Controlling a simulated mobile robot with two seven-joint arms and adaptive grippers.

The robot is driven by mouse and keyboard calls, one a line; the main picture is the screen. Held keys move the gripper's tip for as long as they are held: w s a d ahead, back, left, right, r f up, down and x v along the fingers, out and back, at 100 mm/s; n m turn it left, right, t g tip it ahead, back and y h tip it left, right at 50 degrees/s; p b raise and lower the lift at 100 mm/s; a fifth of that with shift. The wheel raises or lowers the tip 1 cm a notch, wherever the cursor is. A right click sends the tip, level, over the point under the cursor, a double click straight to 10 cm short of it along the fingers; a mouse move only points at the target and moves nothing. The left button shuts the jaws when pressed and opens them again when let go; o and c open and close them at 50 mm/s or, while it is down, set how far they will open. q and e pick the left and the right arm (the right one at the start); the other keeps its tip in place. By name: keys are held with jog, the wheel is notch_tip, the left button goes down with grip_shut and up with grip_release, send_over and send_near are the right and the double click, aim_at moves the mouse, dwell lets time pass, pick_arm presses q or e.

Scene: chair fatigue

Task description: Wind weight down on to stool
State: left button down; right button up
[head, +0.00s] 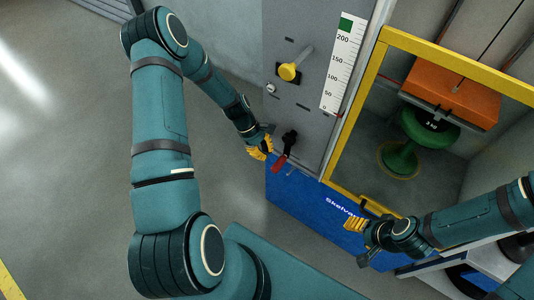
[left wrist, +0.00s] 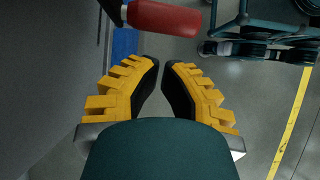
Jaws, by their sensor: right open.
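A red crank handle (head: 279,163) on a black knob (head: 290,138) sits low on the grey panel. It shows as a red grip at the top of the left wrist view (left wrist: 163,18). My left gripper (head: 266,146) is just left of the handle, apart from it. In the left wrist view its fingers (left wrist: 161,66) are partly open, with a narrow empty gap. The orange weight (head: 455,88) hangs above the green stool (head: 418,135) inside the yellow frame; a dark plate (head: 434,120) covers part of the seat. My right gripper (head: 362,222) is open and empty by the frame's lower bar.
The yellow frame (head: 356,85) borders the test bay. A blue base panel (head: 310,205) is below. Open grey floor (head: 60,150) lies left.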

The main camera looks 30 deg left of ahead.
pick_arm(q)
jog(key=p+v, duration=0.1)
jog(key=v, duration=0.9)
jog(key=shift+r+p, duration=0.3)
jog(key=shift+p, duration=0.1)
pick_arm(e)
jog(key=shift+s+a+r, duration=0.1)
jog(key=shift+a+r, duration=0.05)
jog(key=shift+r, duration=0.35)
jog(key=shift+s+a+r, duration=0.1)
jog(key=shift+r, duration=0.4)
pick_arm(q)
jog(key=m+y, duration=0.2)
jog(key=m, duration=0.4)
send_over(276, 169)
notch_tip(276, 169, down, 4)
jog(key=shift+f, duration=0.1)
jog(key=s+d+m+t, duration=0.2)
jog(key=s+d+m, duration=0.6)
jog(key=d+m, duration=0.1)
jog(key=shift+s+d+r, duration=0.15)
jog(key=shift+d+r, duration=0.05)
jog(key=shift+d, duration=0.65)
